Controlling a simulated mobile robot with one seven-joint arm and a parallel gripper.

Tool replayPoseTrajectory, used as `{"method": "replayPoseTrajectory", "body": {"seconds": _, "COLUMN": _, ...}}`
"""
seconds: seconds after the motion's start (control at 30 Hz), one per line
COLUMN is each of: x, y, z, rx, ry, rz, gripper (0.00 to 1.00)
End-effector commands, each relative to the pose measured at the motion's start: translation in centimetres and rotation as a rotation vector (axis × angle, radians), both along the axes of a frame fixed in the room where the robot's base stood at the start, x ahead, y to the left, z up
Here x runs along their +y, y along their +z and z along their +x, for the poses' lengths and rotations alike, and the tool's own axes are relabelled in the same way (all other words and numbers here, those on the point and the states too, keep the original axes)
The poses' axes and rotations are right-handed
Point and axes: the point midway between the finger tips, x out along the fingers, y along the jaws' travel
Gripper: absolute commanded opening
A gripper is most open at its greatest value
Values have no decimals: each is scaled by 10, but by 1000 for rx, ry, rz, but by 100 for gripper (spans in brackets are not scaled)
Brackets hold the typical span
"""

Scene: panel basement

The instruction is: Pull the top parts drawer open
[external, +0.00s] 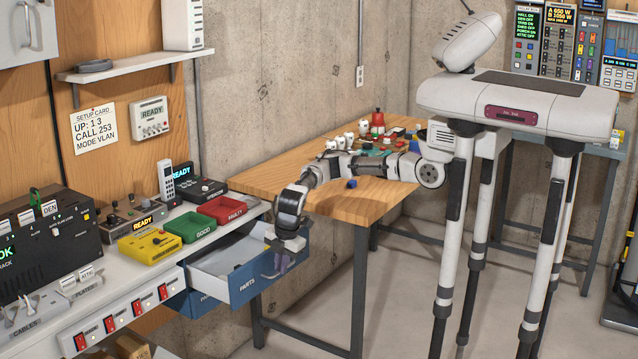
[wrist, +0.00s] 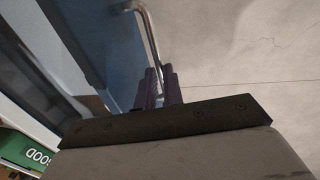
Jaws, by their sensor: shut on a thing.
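The top parts drawer (external: 247,285) has a blue front marked PARTS and a pale inside. It stands well out from under the bench, with a few small dark things inside. My gripper (external: 278,265) is at the drawer's front, near its right end. In the wrist view my gripper's dark fingers (wrist: 160,90) are shut on the drawer's metal bar handle (wrist: 151,38), beside the blue front (wrist: 118,50). The exact grip is partly hidden by the gripper's own body.
A lower blue drawer (external: 199,303) sits below, much further in. Green and red trays (external: 222,208) and a yellow box (external: 148,244) stand on the bench above. A wooden table (external: 375,203) with small items is behind my arm. Floor in front is clear.

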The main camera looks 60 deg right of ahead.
Motion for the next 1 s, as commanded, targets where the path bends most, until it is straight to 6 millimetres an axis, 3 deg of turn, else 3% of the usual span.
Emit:
{"method": "replayPoseTrajectory", "body": {"seconds": 0.1, "x": 0, "y": 1, "z": -22, "rx": 3, "ry": 5, "rz": -1, "gripper": 0}}
{"method": "replayPoseTrajectory", "body": {"seconds": 0.3, "x": 0, "y": 0, "z": -42, "rx": 3, "ry": 2, "rz": -2, "gripper": 0}}
{"method": "replayPoseTrajectory", "body": {"seconds": 0.8, "x": 0, "y": -1, "z": -48, "rx": 1, "ry": 1, "rz": -3, "gripper": 0}}
{"method": "replayPoseTrajectory", "body": {"seconds": 0.83, "x": 0, "y": -1, "z": -48, "rx": 1, "ry": 1, "rz": -3, "gripper": 10}}
{"method": "replayPoseTrajectory", "body": {"seconds": 1.0, "x": 0, "y": -1, "z": -48, "rx": 1, "ry": 0, "rz": -3, "gripper": 31}}
